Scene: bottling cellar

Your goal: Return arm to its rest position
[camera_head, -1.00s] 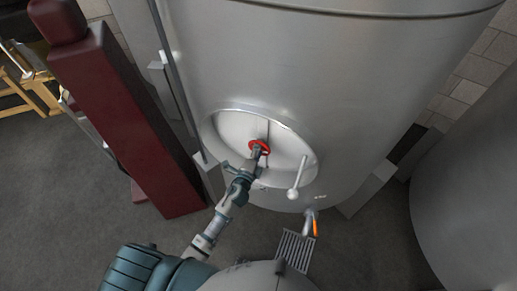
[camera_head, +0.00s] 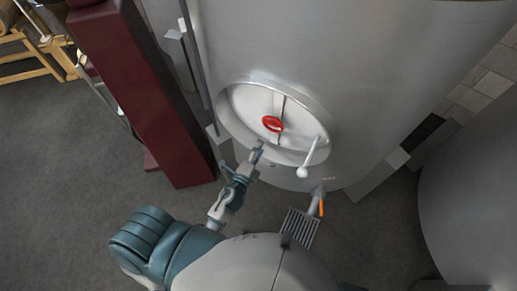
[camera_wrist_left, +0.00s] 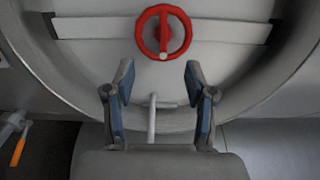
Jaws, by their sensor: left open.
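My left gripper (camera_head: 258,150) is in front of the lower rim of the round hatch (camera_head: 244,112) on the big steel tank. In the left wrist view the left gripper (camera_wrist_left: 158,90) is open, its two blue-padded fingers apart with nothing held. The red handwheel (camera_head: 272,124) sits on the hatch, up and to the right of the fingertips and clear of them. It also shows ahead of the fingers in the left wrist view (camera_wrist_left: 147,42). My right gripper is not in view.
A white-knobbed lever (camera_head: 309,158) hangs at the hatch's right. An orange-handled tap (camera_head: 320,204) is below, over a slatted grate (camera_head: 298,226). A dark red post (camera_head: 140,90) stands left. Another tank (camera_head: 470,190) is at right. Open grey floor (camera_head: 60,200) lies left.

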